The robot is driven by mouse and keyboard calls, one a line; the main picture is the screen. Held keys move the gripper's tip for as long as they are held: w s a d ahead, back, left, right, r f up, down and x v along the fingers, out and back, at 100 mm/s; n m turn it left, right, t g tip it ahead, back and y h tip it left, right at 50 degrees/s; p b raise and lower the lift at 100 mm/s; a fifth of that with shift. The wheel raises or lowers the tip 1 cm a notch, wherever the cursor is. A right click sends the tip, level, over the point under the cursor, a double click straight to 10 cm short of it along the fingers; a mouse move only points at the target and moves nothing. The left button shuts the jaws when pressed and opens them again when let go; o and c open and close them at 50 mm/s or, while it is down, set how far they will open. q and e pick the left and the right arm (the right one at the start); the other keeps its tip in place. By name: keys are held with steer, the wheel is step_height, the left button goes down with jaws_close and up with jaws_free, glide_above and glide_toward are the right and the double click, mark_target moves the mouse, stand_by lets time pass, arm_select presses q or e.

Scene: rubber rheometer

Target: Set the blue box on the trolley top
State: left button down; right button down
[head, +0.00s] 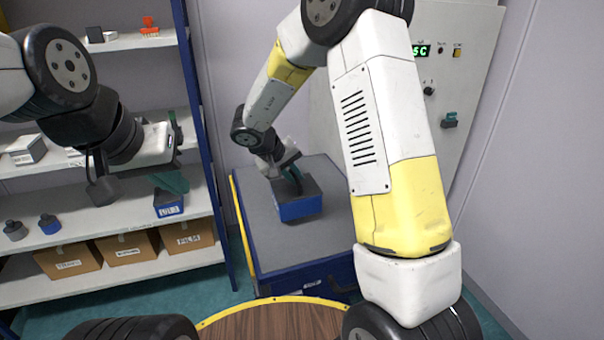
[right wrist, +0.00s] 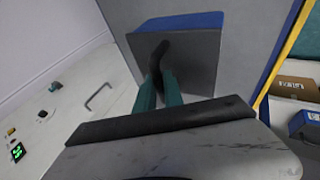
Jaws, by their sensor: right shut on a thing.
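The blue box (head: 298,208), dark grey on top with a blue side, is at the grey trolley top (head: 280,248), near its middle. It looks upright; whether its base touches the surface or is just above it, I cannot tell. My right gripper (head: 289,175) is above it. In the right wrist view its teal fingers (right wrist: 160,92) are shut on the black handle of the box (right wrist: 195,45). My left gripper (head: 174,157) is in front of the shelves, its teal fingers apart and empty.
A second blue box (head: 168,204) stands on the left shelf rack, with cardboard boxes (head: 125,248) below. A grey machine panel with a green display (head: 421,50) is behind on the right. A round wooden table top (head: 270,322) is at the front. The trolley top around the box is clear.

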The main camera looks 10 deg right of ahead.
mark_target(310, 181)
steer(key=d, duration=0.1)
steer(key=w+d, duration=0.1)
steer(key=d, duration=0.2)
steer(key=shift+w+f, duration=0.15)
steer(key=shift+w, duration=0.25)
steer(key=shift+w+d, duration=0.2)
steer(key=shift+d, duration=0.35)
step_height(310, 181, down, 4)
steer(key=shift+a+r, duration=0.15)
steer(key=c, duration=1.5)
jaws_free()
steer(key=shift+s, duration=0.1)
steer(key=shift+o, duration=0.2)
steer(key=shift+r, duration=0.1)
